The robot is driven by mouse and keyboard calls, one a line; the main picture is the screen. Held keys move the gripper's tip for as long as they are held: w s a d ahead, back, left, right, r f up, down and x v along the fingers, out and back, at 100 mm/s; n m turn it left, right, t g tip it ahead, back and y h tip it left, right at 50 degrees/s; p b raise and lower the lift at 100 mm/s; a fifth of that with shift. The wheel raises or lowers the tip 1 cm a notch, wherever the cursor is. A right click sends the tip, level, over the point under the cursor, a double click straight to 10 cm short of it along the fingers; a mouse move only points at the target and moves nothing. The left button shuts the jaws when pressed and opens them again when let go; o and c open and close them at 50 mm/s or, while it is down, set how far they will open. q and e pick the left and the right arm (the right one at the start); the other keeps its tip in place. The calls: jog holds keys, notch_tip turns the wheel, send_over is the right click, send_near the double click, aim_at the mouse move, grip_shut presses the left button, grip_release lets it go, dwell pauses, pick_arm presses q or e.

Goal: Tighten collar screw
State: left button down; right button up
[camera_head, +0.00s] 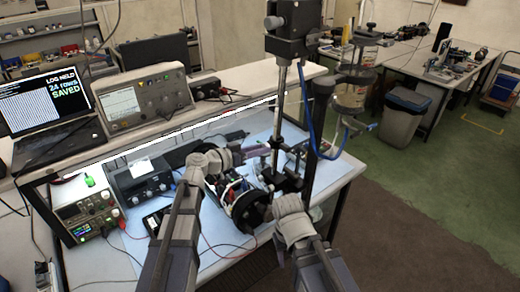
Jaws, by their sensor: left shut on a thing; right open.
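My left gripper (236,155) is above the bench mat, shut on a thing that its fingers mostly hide. A purple part (258,151) shows just right of its fingertips; I cannot tell whether it belongs to the held thing. A black-ended cylinder assembly (250,211) with loose wires lies below the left gripper. A vertical metal post (278,115) stands right of it, with a dark clamp or collar (287,182) low on it. My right gripper (285,207) is open just below that clamp, beside the cylinder's black end. The collar screw is too small to make out.
A laptop (46,105) and an instrument with a screen (145,95) stand on the back shelf. A power supply (88,215) and a dark meter box (142,180) sit on the bench left. Cables cross the mat (210,262). A blue hose (308,110) hangs right of the post.

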pick_arm(q)
jog(key=shift+s+a, duration=0.1)
dwell(0.5)
jog(key=c, duration=0.9)
grip_release()
jog(key=o, duration=0.3)
jog(key=shift+s+a+r, duration=0.1)
jog(key=shift+s+a, duration=0.05)
jog(key=shift+a, duration=0.05)
jog(key=shift+d, duration=0.15)
jog(key=p+v, duration=0.1)
jog(key=v, duration=0.6)
jog(key=shift+s+a, duration=0.15)
jog(key=shift+a, duration=0.1)
